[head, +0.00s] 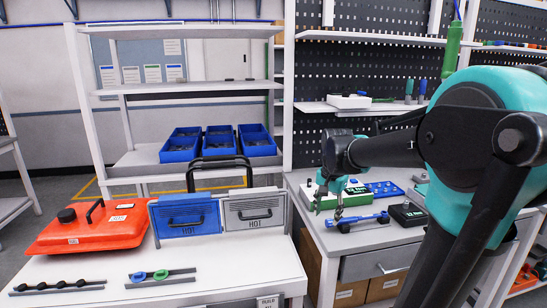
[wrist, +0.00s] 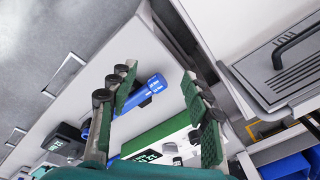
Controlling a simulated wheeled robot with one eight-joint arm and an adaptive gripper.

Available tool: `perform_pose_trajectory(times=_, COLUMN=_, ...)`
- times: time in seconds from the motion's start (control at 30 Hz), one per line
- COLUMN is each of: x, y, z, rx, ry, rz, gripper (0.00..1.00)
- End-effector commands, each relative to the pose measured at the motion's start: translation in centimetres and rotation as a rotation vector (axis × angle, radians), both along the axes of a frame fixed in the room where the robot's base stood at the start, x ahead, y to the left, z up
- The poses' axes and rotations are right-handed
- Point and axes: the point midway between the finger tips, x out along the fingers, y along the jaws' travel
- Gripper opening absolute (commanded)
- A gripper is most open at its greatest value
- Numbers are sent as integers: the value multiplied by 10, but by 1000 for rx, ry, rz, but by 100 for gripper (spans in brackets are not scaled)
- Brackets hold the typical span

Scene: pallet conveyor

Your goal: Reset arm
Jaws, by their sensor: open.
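My gripper (head: 328,208) hangs at the end of my teal and black arm in the head view. It is over the right-hand workbench, near the bench's left side. In the wrist view my gripper (wrist: 158,85) has its two green-padded fingers spread apart, with nothing held between them. Below the fingers a blue tool (head: 357,222) lies on the bench; it also shows in the wrist view (wrist: 152,88). A green and white device with a display (head: 352,198) stands behind it, partly hidden by the gripper. I cannot tell the exact height of the fingertips above the bench.
A blue and grey hot case (head: 255,211) and a red canister (head: 92,229) stand on the left table. Dark and coloured parts (head: 161,275) lie at its front. Blue bins (head: 181,146) fill a shelf behind. A black device (head: 408,214) sits right of the blue tool.

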Motion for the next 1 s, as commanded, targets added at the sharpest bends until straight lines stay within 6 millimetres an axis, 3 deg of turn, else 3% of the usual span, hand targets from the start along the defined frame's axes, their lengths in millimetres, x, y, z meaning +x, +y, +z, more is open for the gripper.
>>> perform_pose_trajectory(times=0.3, x=-103, y=-16, z=-109, rx=-95, ry=-154, rz=440, gripper=49)
perform_pose_trajectory(times=0.43, x=-139, y=-19, z=-142, rx=-145, ry=-200, rz=586, gripper=49)
perform_pose_trajectory(times=0.6, x=-161, y=-21, z=-159, rx=-179, ry=-228, rz=675, gripper=49)
perform_pose_trajectory(times=1.0, x=-161, y=-21, z=-160, rx=-182, ry=-229, rz=684, gripper=49)
